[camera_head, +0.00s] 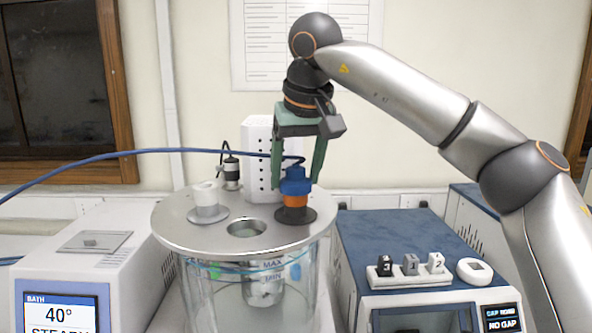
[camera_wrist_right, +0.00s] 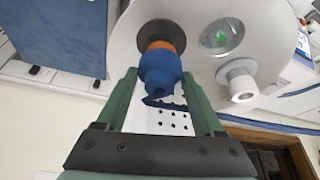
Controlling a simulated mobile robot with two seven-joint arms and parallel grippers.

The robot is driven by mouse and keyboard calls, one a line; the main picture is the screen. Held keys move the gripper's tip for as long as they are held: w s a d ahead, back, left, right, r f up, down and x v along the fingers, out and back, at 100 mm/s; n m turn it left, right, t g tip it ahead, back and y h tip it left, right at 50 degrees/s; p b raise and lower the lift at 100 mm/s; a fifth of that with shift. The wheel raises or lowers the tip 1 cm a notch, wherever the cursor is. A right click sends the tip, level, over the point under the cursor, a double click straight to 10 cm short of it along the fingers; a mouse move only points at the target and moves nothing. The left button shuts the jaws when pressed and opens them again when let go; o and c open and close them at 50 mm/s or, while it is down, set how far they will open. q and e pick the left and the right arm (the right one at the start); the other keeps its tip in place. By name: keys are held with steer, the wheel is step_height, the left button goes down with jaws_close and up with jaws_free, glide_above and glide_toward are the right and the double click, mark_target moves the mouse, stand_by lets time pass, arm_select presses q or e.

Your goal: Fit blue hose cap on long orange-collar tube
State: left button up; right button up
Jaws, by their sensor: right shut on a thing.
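The blue hose cap (camera_head: 295,181) sits directly above the orange collar (camera_head: 296,199) of a tube standing in the round metal lid (camera_head: 185,232). Cap and collar look in line and touching; I cannot tell how firmly the cap is seated. A blue hose (camera_head: 120,153) runs from the cap to the left. My right gripper (camera_head: 298,180) comes from above, its green fingers on either side of the cap, shut on it. In the right wrist view the blue cap (camera_wrist_right: 160,72) lies between the fingers, with the orange collar (camera_wrist_right: 163,46) beyond it. My left gripper is not in view.
A white-collared tube (camera_head: 208,198) stands in the lid at left, beside an open hole (camera_head: 246,229). A white perforated block (camera_head: 259,150) stands behind. A blue-topped machine (camera_head: 385,240) with numbered blocks is at right; a bath display unit (camera_head: 60,285) is at left.

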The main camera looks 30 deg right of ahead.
steer(key=shift+f, duration=0.25)
steer(key=o, duration=1.1)
steer(key=shift+c, duration=0.2)
steer(key=shift+r, duration=0.15)
steer(key=v, duration=1)
steer(key=shift+r, duration=0.4)
steer(key=shift+s, duration=0.15)
